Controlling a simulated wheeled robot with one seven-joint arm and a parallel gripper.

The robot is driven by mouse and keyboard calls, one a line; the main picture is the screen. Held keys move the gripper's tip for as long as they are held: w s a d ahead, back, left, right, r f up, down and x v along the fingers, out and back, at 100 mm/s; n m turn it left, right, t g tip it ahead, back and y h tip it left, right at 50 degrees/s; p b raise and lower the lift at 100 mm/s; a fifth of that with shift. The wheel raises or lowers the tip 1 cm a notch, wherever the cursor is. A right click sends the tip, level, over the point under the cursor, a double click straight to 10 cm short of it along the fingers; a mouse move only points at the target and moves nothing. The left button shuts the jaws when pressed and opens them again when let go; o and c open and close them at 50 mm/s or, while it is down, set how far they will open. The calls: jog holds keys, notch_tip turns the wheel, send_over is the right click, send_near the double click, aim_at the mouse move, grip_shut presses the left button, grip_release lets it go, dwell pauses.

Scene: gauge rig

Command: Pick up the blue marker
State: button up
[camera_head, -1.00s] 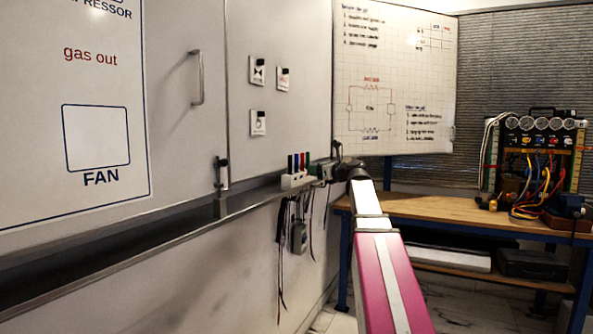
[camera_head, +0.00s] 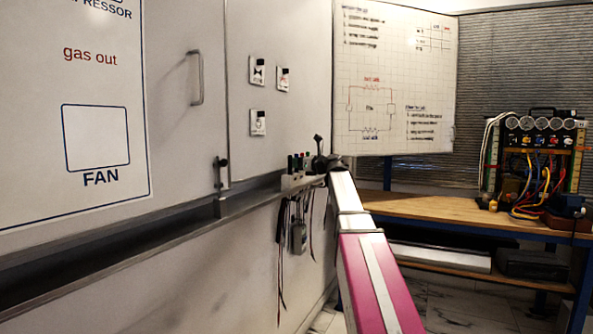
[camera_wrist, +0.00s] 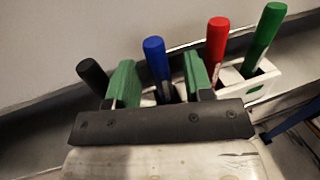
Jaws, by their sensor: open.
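The blue marker (camera_wrist: 155,55) stands upright in a white holder (camera_wrist: 262,84) in the wrist view. My gripper (camera_wrist: 159,72) is open, with one green finger on each side of the blue marker in the picture. Whether a finger touches it cannot be told. The marker's lower part is partly hidden by my gripper. In the head view, the white holder (camera_head: 290,182) sits on the whiteboard ledge, with my gripper end (camera_head: 318,163) just to its right. I cannot pick out the blue marker clearly there.
A black marker (camera_wrist: 92,74) is left of the fingers; a red marker (camera_wrist: 216,48) and a green marker (camera_wrist: 264,38) are to the right. The ledge (camera_head: 240,202) runs along the board. A wooden bench (camera_head: 430,209) with a gauge rig (camera_head: 540,150) stands at right.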

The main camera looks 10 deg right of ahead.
jog(key=shift+w+a, duration=0.35)
jog(key=shift+w, duration=0.15)
jog(key=shift+c, duration=0.3)
grip_shut()
jog(key=shift+r, duration=0.1)
